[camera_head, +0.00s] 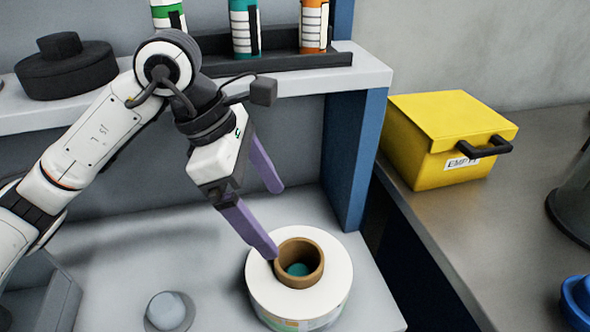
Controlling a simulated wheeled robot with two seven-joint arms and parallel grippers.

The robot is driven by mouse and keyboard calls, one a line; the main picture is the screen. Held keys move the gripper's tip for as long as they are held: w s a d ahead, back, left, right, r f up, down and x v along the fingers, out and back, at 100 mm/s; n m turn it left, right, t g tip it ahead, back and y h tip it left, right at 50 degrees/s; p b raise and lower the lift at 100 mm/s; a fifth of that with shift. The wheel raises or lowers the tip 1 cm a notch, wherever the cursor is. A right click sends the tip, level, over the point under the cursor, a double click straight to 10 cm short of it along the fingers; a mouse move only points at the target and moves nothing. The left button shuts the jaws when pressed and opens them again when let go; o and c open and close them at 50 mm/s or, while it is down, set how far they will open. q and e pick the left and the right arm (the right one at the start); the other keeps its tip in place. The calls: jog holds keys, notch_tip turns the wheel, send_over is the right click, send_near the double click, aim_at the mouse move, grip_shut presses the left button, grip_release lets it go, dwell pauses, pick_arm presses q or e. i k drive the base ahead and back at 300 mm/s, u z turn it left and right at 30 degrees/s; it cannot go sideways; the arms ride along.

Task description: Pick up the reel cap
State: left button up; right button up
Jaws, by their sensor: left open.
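A black round piece with a raised knob (62,66), which looks like the reel cap, sits on the shelf at the upper left. A white label reel (257,283) with a brown core (299,281) stands on the lower surface, and something teal shows inside the core. My left gripper (271,221) has two purple fingers spread apart with nothing between them. It is over the reel's back left side, with one fingertip close to the core's rim; I cannot tell whether they touch. It is to the right of the black piece and lower. My right gripper is not in view.
A pale shelf (300,88) with a black rack (285,64) of green, teal and orange containers runs behind. A blue upright (357,160) stands right of the reel. A grey-blue round knob (166,310) is at the front. A yellow lidded box (445,125) stands on the right counter.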

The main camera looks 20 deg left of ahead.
aim_at(65, 66)
jog(key=k, duration=1)
